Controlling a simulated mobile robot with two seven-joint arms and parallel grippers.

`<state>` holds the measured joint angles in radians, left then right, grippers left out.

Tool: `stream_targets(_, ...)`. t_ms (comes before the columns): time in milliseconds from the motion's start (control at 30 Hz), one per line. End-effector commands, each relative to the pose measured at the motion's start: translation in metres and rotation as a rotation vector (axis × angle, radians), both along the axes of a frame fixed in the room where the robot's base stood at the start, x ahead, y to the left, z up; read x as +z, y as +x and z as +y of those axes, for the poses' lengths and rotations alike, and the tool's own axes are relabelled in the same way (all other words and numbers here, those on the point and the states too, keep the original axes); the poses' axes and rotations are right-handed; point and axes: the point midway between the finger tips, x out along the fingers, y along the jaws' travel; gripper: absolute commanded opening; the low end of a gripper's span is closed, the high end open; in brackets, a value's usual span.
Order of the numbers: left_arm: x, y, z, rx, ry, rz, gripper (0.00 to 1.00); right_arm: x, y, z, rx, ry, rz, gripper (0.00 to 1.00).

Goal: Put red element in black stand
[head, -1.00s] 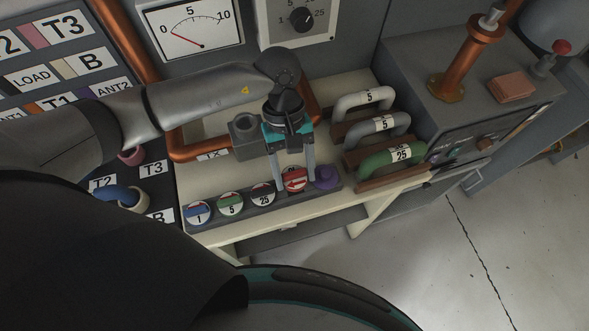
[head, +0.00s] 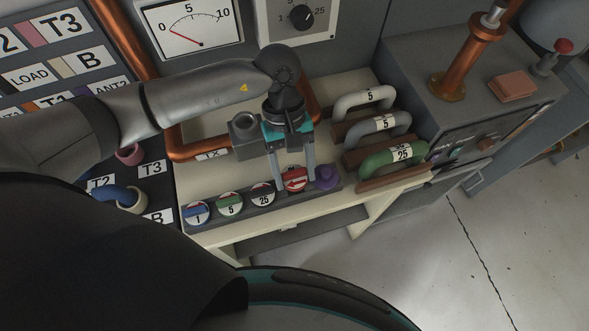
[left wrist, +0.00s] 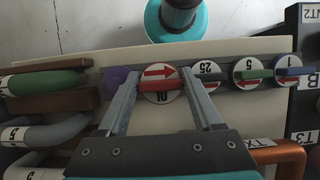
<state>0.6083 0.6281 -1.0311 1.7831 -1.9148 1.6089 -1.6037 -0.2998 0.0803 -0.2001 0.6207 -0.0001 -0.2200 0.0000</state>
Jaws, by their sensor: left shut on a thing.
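The red element (head: 295,180) has a round white face with a red arrow and a red bar. It sits in the row of the black stand (head: 280,201), between the element marked 25 (head: 262,195) and a purple knob (head: 326,177). My left gripper (head: 294,187) comes from above, its fingers on either side of the red bar, shut on it. In the left wrist view, the red element (left wrist: 158,84) reads 10 and lies between the two fingertips (left wrist: 160,77). How deep it sits in the stand cannot be told. My right gripper is not in view.
A blue element marked 1 (head: 198,212) and a green one marked 5 (head: 230,204) share the stand. White, grey and green handles (head: 390,156) stand on brown blocks to the right. A copper pipe (head: 182,149) runs behind. Open floor lies at the lower right.

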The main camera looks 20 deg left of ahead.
Motion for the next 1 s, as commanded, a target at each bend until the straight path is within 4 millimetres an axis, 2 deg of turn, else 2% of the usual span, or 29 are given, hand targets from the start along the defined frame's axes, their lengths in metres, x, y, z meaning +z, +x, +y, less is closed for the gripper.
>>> stream_targets(1000, 0.0004, -0.0003, -0.0004, 0.0, -0.001, 0.001, 0.09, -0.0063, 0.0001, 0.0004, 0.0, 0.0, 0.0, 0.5)
